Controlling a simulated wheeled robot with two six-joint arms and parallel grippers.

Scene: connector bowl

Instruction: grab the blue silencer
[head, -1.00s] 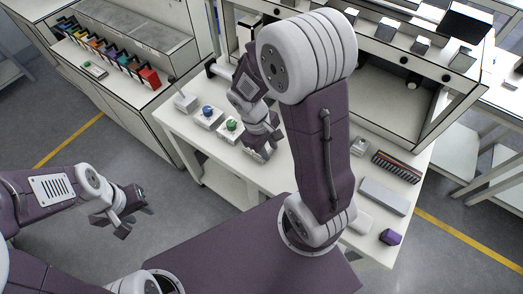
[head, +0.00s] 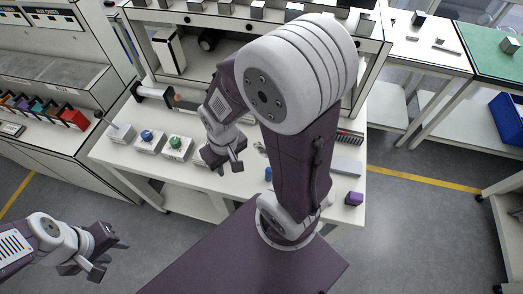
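A small blue upright piece (head: 268,174), perhaps the silencer, stands on the white bench, just left of my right upper arm. A blue dome (head: 147,135) sits on a white box further left. I cannot tell for certain which of them is the silencer. My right gripper (head: 225,160) is above the bench, between the green dome and the small blue piece, with its fingers apart and nothing visible between them. My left gripper (head: 108,260) is open and empty at lower left, over the floor, away from the bench.
A green dome (head: 175,142) on a white box stands beside the blue one. A purple block (head: 354,198) is at the bench's right front corner. A grey case (head: 345,166) lies behind it. A shelf unit (head: 270,22) backs the bench. My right arm hides part of the bench.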

